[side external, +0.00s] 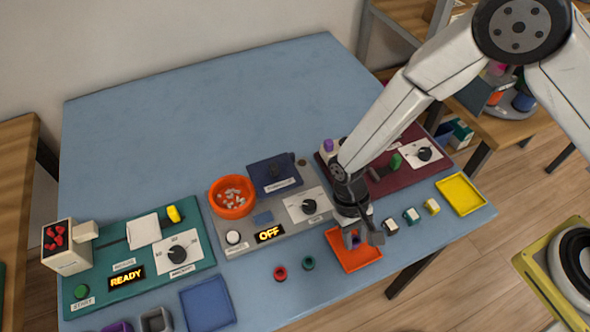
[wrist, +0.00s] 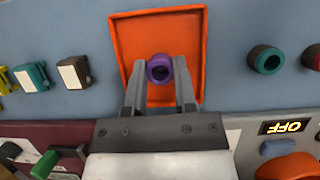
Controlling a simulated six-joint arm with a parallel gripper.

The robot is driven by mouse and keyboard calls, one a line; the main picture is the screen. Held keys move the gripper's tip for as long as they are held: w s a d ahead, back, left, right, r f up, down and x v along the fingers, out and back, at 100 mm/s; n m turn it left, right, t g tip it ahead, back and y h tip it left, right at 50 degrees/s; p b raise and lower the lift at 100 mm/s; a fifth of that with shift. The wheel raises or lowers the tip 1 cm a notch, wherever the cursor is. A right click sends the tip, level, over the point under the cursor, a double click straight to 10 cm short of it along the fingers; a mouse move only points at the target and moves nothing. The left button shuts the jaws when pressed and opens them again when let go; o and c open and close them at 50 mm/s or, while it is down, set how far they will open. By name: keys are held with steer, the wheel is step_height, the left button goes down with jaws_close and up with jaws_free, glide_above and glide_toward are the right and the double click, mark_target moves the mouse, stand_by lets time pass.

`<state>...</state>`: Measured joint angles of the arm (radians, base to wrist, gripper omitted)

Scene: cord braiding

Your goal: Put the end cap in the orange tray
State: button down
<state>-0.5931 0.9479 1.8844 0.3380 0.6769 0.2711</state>
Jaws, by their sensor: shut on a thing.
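The orange tray (wrist: 125,30) lies behind the cap in that view, and the cap shows inside the tray's outline. In the side view my gripper (side external: 360,236) is over the orange tray (side external: 362,262), and the fingers largely hide the cap. I cannot tell whether the cap touches the tray floor.
A red ring (side external: 280,273) and a green ring (side external: 308,263) lie left of the tray. Several small blocks (side external: 411,215) and a yellow tray (side external: 462,195) are to its right. A grey panel reading OFF (side external: 269,234) and a maroon panel (side external: 388,186) stand behind. The table's far area is clear.

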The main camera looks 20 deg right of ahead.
steer(key=shift+f, duration=0.2)
stand_by(0.3)
steer(key=shift+c, duration=1.7)
jaws_free()
steer(key=shift+r, duration=0.1)
steer(key=shift+r, duration=1.35)
steer(key=shift+r, duration=0.1)
step_height(320, 180, up, 8)
